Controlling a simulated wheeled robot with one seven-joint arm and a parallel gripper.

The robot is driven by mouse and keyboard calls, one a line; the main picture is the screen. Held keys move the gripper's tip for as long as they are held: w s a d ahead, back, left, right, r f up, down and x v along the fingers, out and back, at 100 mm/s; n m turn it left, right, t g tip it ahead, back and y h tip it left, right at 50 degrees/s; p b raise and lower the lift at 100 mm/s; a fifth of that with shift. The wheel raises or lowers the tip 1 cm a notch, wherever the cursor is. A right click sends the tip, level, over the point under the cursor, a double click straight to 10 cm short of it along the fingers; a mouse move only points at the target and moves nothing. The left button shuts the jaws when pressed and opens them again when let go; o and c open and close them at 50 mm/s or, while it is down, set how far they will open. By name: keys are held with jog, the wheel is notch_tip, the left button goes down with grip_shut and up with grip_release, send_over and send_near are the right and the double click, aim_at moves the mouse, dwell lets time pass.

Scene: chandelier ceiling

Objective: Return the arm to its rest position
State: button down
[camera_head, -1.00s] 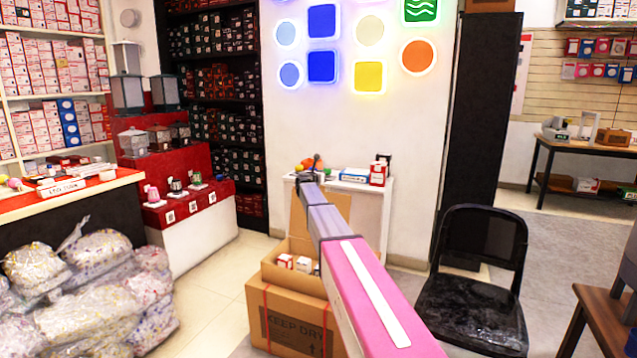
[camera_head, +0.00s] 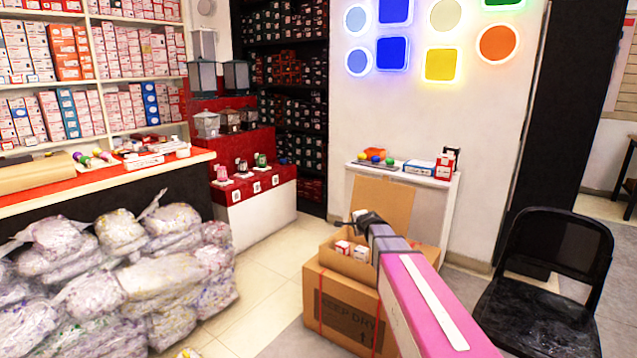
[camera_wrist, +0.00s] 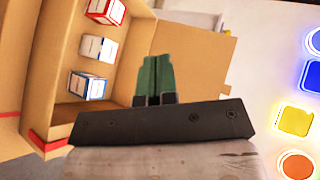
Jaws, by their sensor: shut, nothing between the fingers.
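My arm (camera_head: 430,290) reaches forward from the bottom of the head view, with a pink upper face and a pale strip. Its far end stands in front of the open cardboard box, and the gripper is small and dark there. In the wrist view my gripper (camera_wrist: 158,75) shows two green fingers side by side, shut, with nothing between them. An open cardboard box (camera_wrist: 38,80) lies to the left of the fingers in that view, with several small boxes inside, one of them blue and white (camera_wrist: 88,87). The fingers appear apart from these.
A closed carton (camera_head: 340,308) marked KEEP DRY stands under the open box. A black chair (camera_head: 545,290) is at the right. Wrapped bags (camera_head: 120,275) are piled at the left. A small white table (camera_head: 440,185) with items stands against the wall. Tiled floor (camera_head: 265,270) is free between.

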jog(key=s+d+f+n+g+h, duration=0.1)
jog(key=s+f+n+g, duration=0.3)
jog(key=s, duration=0.7)
jog(key=s+d+f+n+g+h, duration=0.1)
jog(key=s+f+n+g, duration=0.3)
jog(key=s, duration=0.8)
jog(key=s+d+f+n+g+h, duration=0.1)
jog(key=s+f+n+g, duration=0.3)
jog(key=s, duration=0.7)
notch_tip(320, 180, down, 2)
jog(key=shift+s+d+f+n+h, duration=0.1)
jog(key=shift+s+d+n+h, duration=0.2)
jog(key=shift+d+n, duration=0.5)
jog(key=shift+a, duration=0.3)
